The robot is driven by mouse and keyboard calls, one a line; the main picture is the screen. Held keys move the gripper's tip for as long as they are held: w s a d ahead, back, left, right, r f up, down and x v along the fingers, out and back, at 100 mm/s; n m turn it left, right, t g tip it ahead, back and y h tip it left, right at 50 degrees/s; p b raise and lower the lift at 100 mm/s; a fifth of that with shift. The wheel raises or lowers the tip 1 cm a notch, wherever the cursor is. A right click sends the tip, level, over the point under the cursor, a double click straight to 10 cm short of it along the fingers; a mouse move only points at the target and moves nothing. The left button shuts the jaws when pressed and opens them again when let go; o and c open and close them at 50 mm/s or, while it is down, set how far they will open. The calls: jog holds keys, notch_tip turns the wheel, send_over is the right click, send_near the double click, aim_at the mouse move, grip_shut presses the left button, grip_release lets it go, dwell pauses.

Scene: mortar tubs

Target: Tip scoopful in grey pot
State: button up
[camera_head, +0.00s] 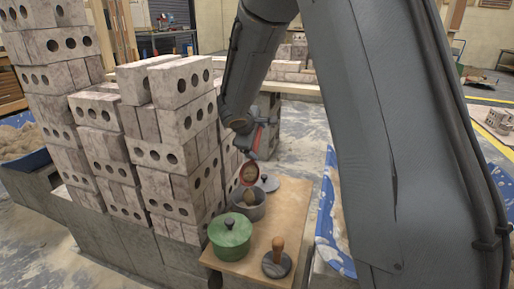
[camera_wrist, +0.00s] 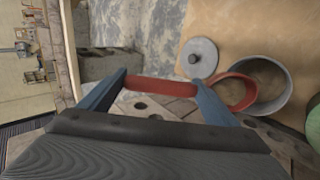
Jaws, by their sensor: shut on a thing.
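My gripper (camera_head: 254,140) is shut on the handle of a red scoop (camera_head: 249,174); its blue fingers grip the handle in the wrist view (camera_wrist: 160,88). The scoop is steeply tilted, its bowl above the grey pot (camera_head: 241,211), mouth towards the head camera. Sandy brown material shows in the bowl and a brown patch shows in the pot's mouth; I cannot tell whether it is falling. In the wrist view the scoop's bowl (camera_wrist: 235,105) overlaps the left side of the grey pot (camera_wrist: 285,98). Contact between them is unclear.
A lidded green pot (camera_head: 230,238) and a dark lid with a wooden knob (camera_head: 278,266) share the wooden board (camera_head: 295,200). A grey lid (camera_wrist: 198,55) lies beside the grey pot. Stacked bricks (camera_head: 165,150) rise close on the left; a blue sand-filled tub (camera_head: 325,225) is right.

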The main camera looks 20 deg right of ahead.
jog(key=shift+s+a+r+t+h+b, duration=0.15)
jog(key=shift+s+a+t+h+b, duration=0.3)
jog(key=shift+b, duration=1.85)
jog(key=shift+s+a+r+t+h+b, duration=0.15)
jog(key=shift+s+a+t+h+b, duration=0.35)
jog(key=shift+b, duration=1.75)
jog(key=b, duration=0.2)
jog(key=s+t+b, duration=0.1)
jog(key=b, duration=0.1)
jog(key=shift+s+a+r, duration=0.2)
jog(key=shift+a+r, duration=0.1)
jog(key=shift+r, duration=0.05)
jog(key=shift+s+r, duration=0.15)
